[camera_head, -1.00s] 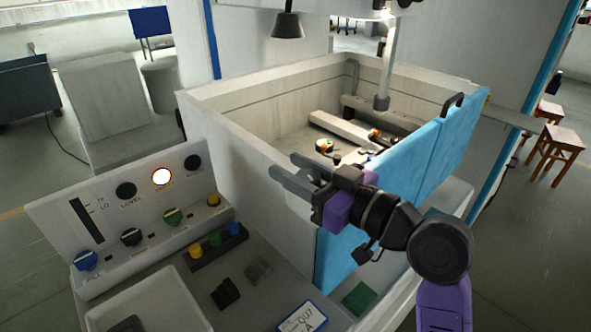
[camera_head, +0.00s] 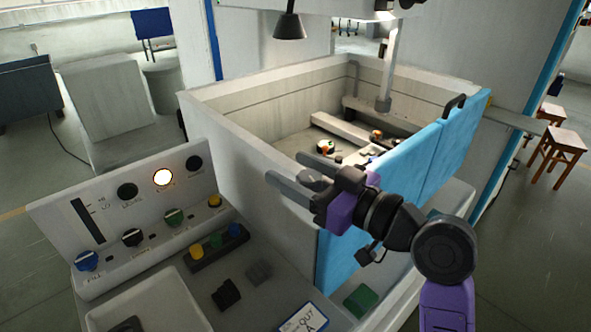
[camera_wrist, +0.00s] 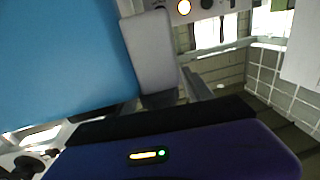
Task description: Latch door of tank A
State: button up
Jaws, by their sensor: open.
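The tank (camera_head: 230,139) is a pale open-topped box in the middle of the head view. Its blue door (camera_head: 432,150) stands along the front right side, with a black handle (camera_head: 454,106) on the top edge. In the wrist view the blue door (camera_wrist: 60,60) fills the upper left. My gripper (camera_head: 294,172) is open and empty, at the near corner of the tank and the door's near end. Its fingers point left. My arm hides part of the door, and I cannot make out a latch or tell whether the door is fully closed.
A control panel (camera_head: 60,215) with knobs and a lit orange lamp (camera_head: 163,177) stands at left. A tray (camera_head: 160,296), small blocks and a sign (camera_head: 303,318) lie on the bench in front. Fixtures sit inside the tank. Stools (camera_head: 562,141) stand on the floor at right.

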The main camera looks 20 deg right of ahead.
aim_at(320, 184)
jog(key=b+v, duration=0.1)
jog(key=v, duration=0.6)
jog(key=shift+s+d+b, duration=0.2)
jog(key=shift+s+b, duration=0.1)
jog(key=shift+b, duration=0.05)
